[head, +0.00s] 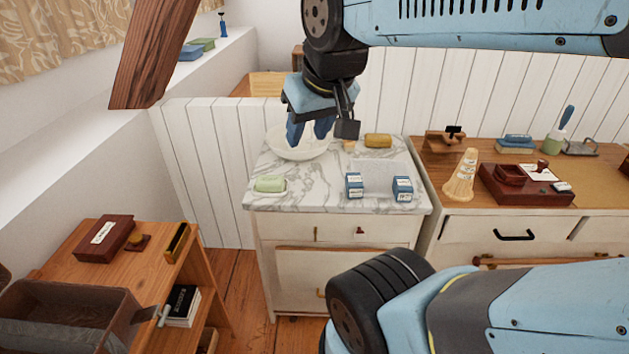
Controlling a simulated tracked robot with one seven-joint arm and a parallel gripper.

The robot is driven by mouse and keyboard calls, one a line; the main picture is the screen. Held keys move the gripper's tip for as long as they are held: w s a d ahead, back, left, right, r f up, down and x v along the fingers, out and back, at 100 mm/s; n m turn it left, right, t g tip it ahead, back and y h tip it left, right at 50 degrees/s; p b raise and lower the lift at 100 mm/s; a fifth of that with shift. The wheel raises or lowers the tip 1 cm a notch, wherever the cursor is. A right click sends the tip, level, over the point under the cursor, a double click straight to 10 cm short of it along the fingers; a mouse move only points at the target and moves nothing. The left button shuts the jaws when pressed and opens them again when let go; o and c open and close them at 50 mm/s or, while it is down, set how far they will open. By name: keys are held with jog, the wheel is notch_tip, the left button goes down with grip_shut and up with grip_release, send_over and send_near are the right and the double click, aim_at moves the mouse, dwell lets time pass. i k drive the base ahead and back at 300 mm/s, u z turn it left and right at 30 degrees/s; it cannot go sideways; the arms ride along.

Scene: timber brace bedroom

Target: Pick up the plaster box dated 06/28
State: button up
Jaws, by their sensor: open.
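Two small blue-and-white boxes stand on the front part of the marble-topped cabinet (270,205) in the head view. One is the left box (354,186) and the other the right box (402,189). Their labels are too small to read, so I cannot tell which one bears 06/28, or whether they are plaster boxes. My gripper (311,132) points down, open and empty, above the white basin at the back left of the marble top. It is apart from both boxes, behind and left of them.
A green soap bar (270,184) lies front left on the marble, and a yellow-brown item (378,141) at the back. A whisk brush (461,177) and a red-brown tray (527,192) stand on the right dresser. A wooden shelf unit (150,262) is at left. A timber brace (155,50) slants at upper left.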

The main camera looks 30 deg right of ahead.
aim_at(355, 186)
jog(key=z, duration=0.6)
jog(key=i, duration=0.1)
jog(key=u, duration=2)
jog(key=k, duration=2.15)
jog(key=z, duration=0.7)
jog(key=i, duration=1)
